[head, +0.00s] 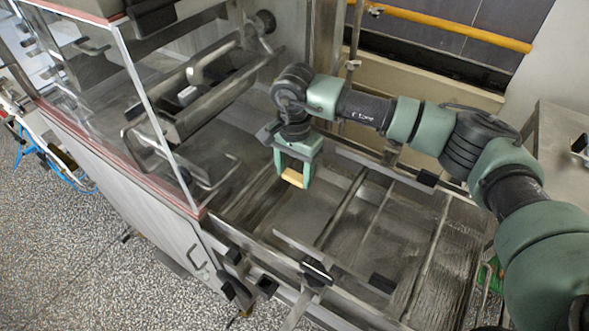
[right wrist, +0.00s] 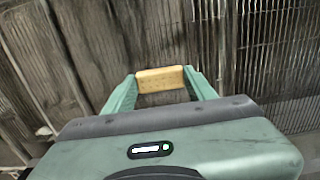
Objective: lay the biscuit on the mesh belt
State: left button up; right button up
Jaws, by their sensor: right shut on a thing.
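The biscuit (head: 293,177) is a small yellow-tan bar in the head view. It also shows in the right wrist view (right wrist: 161,79), spanning between the two green fingers. My right gripper (head: 293,178) is shut on the biscuit by its two ends. The mesh belt (head: 390,235) is the grey metal surface inside the machine frame, and its wires show behind the biscuit in the right wrist view (right wrist: 275,50). The gripper hangs over the far left part of the belt area. I cannot tell how high the biscuit is above it. My left gripper is not in view.
A clear-panelled enclosure (head: 150,110) with metal bars inside stands left of the gripper. A metal rail (head: 290,250) with black clamps (head: 317,272) runs along the near side. A yellow pipe (head: 450,25) crosses the back. The right part of the belt is clear of objects.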

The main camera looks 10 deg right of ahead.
aim_at(294, 176)
jog(key=shift+f, duration=0.15)
jog(key=o, duration=1)
jog(key=shift+r, duration=0.4)
jog(key=shift+r+b, duration=2)
jog(key=shift+r, duration=3.8)
